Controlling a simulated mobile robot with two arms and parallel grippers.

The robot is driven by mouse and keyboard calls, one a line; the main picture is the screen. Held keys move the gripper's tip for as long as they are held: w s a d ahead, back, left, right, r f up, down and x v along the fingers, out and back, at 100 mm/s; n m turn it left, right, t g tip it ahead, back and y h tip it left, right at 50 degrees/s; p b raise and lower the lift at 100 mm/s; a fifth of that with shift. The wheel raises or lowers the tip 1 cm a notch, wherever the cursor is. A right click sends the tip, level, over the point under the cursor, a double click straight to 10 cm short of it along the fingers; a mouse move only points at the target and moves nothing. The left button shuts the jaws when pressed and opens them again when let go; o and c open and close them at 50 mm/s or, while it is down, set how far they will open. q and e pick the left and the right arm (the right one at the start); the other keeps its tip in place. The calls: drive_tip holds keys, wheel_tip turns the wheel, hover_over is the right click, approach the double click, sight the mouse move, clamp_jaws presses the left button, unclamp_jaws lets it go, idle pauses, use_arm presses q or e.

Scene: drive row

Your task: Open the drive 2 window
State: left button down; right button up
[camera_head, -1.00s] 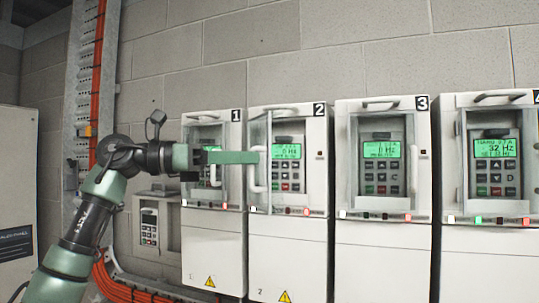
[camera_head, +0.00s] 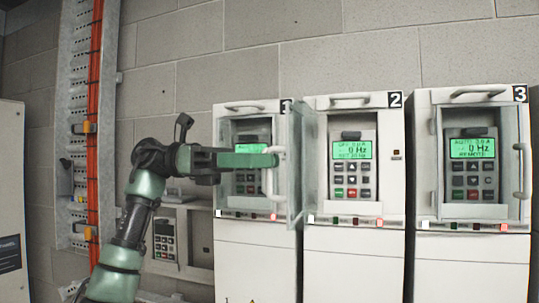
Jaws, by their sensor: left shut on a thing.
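Drive 2 (camera_head: 395,190) is the middle white cabinet, with a black "2" plate at its top right. Its clear window (camera_head: 298,165) stands swung out on its left side, seen nearly edge-on. The keypad panel (camera_head: 352,168) behind it is uncovered, its green display reading 0 Hz. My left gripper (camera_head: 268,160) reaches in from the left in front of drive 1 and is shut on the window's pale handle (camera_head: 269,185). The fingers hide part of the handle. My right gripper is not in view.
Drive 1 (camera_head: 228,175) stands at the left, partly hidden by my arm and the open window. Drive 3 (camera_head: 425,190) stands at the right, its window handle (camera_head: 519,170) at the right side. A grey keypad box (camera_head: 190,237) hangs lower left, beside orange cables (camera_head: 95,130).

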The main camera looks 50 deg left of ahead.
use_arm(q)
drive_tip(key=shift+w+v, duration=0.2)
drive_tip(key=shift+v, duration=0.85)
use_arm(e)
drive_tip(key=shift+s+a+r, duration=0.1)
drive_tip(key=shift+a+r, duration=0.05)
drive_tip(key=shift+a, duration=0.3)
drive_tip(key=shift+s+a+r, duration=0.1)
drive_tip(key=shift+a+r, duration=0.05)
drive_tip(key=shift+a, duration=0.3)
use_arm(q)
drive_tip(key=c, duration=1.8)
unclamp_jaws()
drive_tip(key=shift+a, duration=0.15)
drive_tip(key=o, duration=0.3)
drive_tip(key=shift+s+a, duration=0.1)
drive_tip(key=shift+s, duration=0.1)
drive_tip(key=shift+s+a, duration=0.15)
drive_tip(key=shift+s, duration=0.25)
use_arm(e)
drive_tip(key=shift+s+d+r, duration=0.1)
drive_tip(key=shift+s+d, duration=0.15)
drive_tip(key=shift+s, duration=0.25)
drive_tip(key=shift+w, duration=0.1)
